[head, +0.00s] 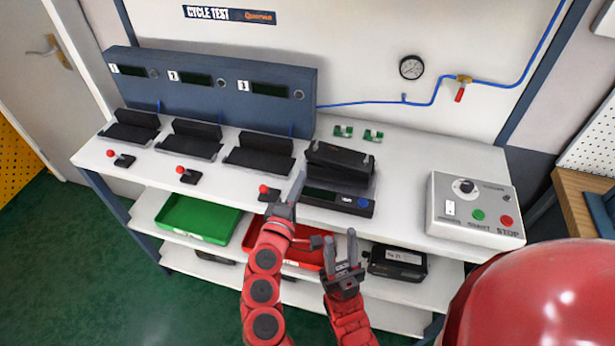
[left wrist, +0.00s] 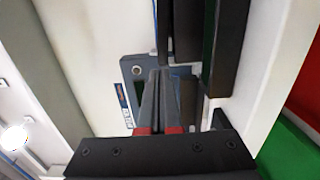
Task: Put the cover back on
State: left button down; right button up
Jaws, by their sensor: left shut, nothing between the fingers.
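A black box-shaped part (head: 340,157), which may be the cover, sits at the bench's middle. It lies at the back of a dark unit (head: 322,198) with a small display and a blue button. I cannot tell whether the two are joined. My left gripper (head: 297,187) is shut and empty, just left of this unit and above the bench front. Its closed fingers (left wrist: 156,95) point up the left wrist view, beside dark parts. My right gripper (head: 341,250) is open and empty, lower, in front of the bench edge.
Three black open-lidded stations (head: 262,160) with red-knobbed levers (head: 188,174) stand left, below a blue display panel (head: 210,79). A grey control box (head: 475,210) stands right. Green (head: 200,218) and red trays are on the shelf below.

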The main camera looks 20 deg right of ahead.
pick_arm(q)
jog(key=v, duration=0.7)
jog(key=shift+s+b, duration=0.3)
jog(key=shift+s, duration=0.05)
